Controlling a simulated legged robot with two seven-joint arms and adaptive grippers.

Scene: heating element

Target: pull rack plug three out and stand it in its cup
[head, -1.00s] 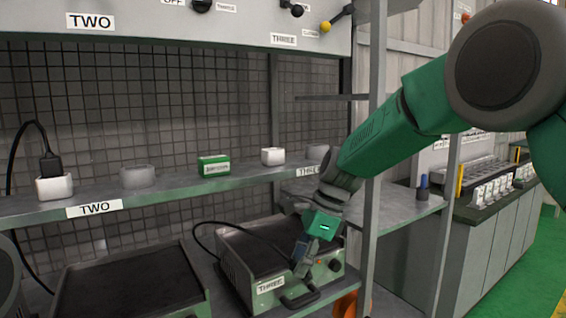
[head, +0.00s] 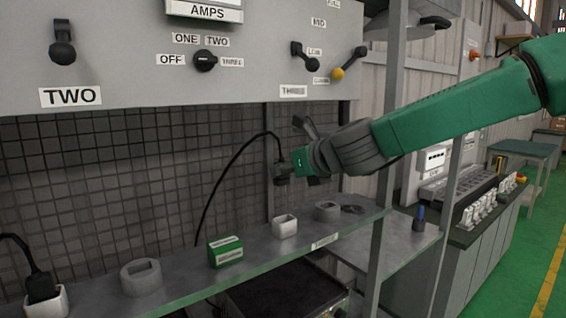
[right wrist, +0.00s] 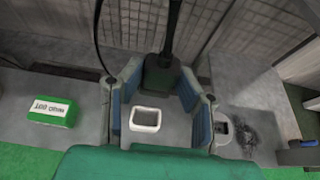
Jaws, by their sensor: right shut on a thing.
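My right gripper (head: 283,172) is shut on a black plug (right wrist: 160,72), whose cable arcs down to the left in the head view. It holds the plug in the air above the shelf. A white square cup (head: 285,227) stands empty on the shelf below; in the right wrist view this cup (right wrist: 145,119) shows below the plug, between the blue finger pads. A grey cup (head: 327,211) stands to its right, also in the right wrist view (right wrist: 224,129). A shelf-edge label (head: 325,242) is near both cups. My left gripper is not in view.
A green box (head: 225,251) and another grey cup (head: 141,277) stand left on the shelf (head: 185,272). Another black plug (head: 41,287) stands in a white cup at far left. A post (head: 392,130) rises right of the cups. The switch panel overhangs above.

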